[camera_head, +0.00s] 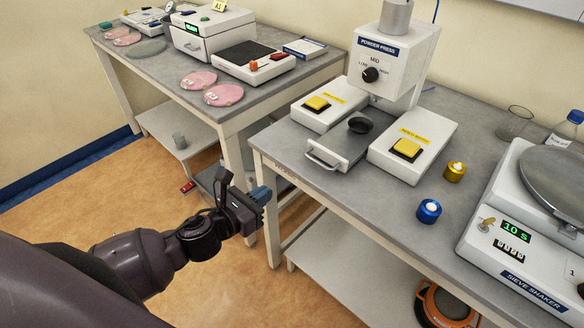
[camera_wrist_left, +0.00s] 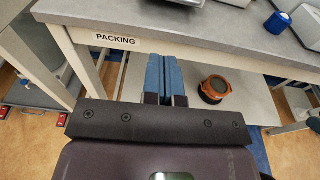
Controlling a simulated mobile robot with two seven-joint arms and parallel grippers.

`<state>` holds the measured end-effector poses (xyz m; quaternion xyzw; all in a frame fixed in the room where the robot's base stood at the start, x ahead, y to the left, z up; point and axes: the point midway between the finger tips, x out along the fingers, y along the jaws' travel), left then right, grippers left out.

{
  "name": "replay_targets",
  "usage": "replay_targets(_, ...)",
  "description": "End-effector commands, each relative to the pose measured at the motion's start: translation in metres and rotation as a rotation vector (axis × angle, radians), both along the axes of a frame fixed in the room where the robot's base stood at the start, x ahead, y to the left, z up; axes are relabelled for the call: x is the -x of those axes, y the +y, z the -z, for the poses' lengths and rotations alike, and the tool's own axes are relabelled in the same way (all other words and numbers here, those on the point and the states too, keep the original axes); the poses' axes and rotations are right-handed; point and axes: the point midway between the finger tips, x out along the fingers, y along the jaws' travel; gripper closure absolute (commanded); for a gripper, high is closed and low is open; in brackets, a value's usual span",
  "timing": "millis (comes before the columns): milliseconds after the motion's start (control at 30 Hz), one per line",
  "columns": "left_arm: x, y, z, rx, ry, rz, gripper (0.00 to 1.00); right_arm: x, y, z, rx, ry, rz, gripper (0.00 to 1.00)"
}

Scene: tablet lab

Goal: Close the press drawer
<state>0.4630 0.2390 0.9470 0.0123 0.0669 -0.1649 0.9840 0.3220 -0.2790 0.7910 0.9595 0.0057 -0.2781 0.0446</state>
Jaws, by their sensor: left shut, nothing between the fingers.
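The powder press (camera_head: 393,60) is a white machine standing on the grey bench. Its grey metal drawer (camera_head: 332,137) is pulled out toward the bench's front edge, between two white blocks with yellow buttons. A bar handle (camera_head: 325,160) is on the drawer's front, and a black round cup (camera_head: 360,125) sits on the drawer. My left gripper (camera_head: 262,195) is in front of the bench edge, below and left of the handle, apart from it. Its blue fingers (camera_wrist_left: 164,75) are shut and empty in the left wrist view. My right gripper is not in view.
A blue jar (camera_head: 429,211) and a gold jar (camera_head: 455,172) stand right of the press. The sieve shaker (camera_head: 520,245) fills the bench's right end. The bench's front edge, labelled PACKING (camera_wrist_left: 115,39), lies close to my left fingers. Another bench (camera_head: 150,70) stands at the left.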

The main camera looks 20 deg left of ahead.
Motion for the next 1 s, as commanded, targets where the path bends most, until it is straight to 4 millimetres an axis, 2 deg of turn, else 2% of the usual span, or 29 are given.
replay_targets(267,-0.029,-0.010,0.003,-0.001,-0.003,0.000,1.00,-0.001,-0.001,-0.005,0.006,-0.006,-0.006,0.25)
replay_targets(700,-0.100,-0.034,0.011,0.000,-0.003,0.001,1.00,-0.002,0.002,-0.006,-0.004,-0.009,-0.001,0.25)
replay_targets(1000,-0.127,-0.044,0.006,0.001,-0.001,0.001,1.00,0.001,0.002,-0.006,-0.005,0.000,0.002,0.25)
